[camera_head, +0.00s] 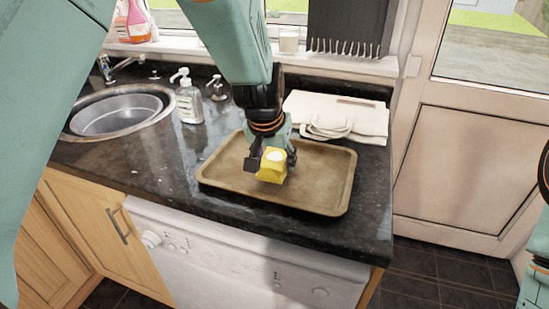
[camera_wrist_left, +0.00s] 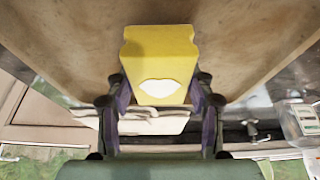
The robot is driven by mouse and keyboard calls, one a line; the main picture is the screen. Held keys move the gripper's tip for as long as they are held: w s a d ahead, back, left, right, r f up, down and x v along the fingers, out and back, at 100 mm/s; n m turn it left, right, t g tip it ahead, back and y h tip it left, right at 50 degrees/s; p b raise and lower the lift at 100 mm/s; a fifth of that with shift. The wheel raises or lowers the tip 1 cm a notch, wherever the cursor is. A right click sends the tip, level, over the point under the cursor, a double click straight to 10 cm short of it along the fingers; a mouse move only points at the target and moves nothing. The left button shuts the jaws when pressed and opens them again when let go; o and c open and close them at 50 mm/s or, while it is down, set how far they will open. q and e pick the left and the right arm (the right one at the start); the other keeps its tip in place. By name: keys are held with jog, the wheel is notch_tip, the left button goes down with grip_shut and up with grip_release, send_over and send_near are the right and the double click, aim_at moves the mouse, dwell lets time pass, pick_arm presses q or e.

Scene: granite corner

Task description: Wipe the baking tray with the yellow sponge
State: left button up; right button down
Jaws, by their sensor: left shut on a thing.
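The baking tray (camera_head: 318,183) is brown, with a raised rim, and lies flat on the dark counter. Its surface also fills much of the left wrist view (camera_wrist_left: 75,45). My left gripper (camera_head: 272,163) is over the left-middle part of the tray, pointing down. It is shut on the yellow sponge (camera_head: 270,174), which has a white patch on its side. In the left wrist view the sponge (camera_wrist_left: 160,48) sits between the two fingers. The sponge is at or just above the tray; I cannot tell whether it touches. My right gripper is not clearly in view.
Folded cloths (camera_head: 350,118) lie behind the tray. Soap bottles (camera_head: 187,98) stand at the back left, beside the round sink (camera_head: 115,115). The counter's right edge is close to the tray. A white glass (camera_head: 289,40) stands on the windowsill.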

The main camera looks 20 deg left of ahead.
pick_arm(q)
jog(key=shift+f+b, duration=0.55)
jog(key=shift+f, duration=0.45)
dwell(0.6)
jog(key=shift+d, duration=0.1)
